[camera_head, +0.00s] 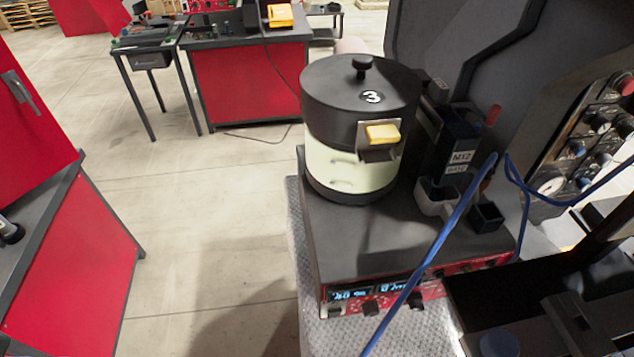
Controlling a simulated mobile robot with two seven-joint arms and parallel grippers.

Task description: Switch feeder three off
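Feeder three is a round bowl feeder (345,130) with a black lid marked "3" and a cream lower band. It stands on a dark base (345,240). The base's red front panel (432,292) has a lit blue display (350,295) at its left, with another lit display (396,287) beside it. Dark knobs (371,307) sit below the displays. A small pale part (335,311), possibly a switch, is at the panel's lower left; its position is too small to tell. Neither of my grippers can be made out.
A blue cable (430,255) crosses in front of the panel. A dark "MX2" box (455,145) stands right of the bowl. Black equipment (560,300) fills the lower right. A red cabinet (75,255) is at left; floor between is clear.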

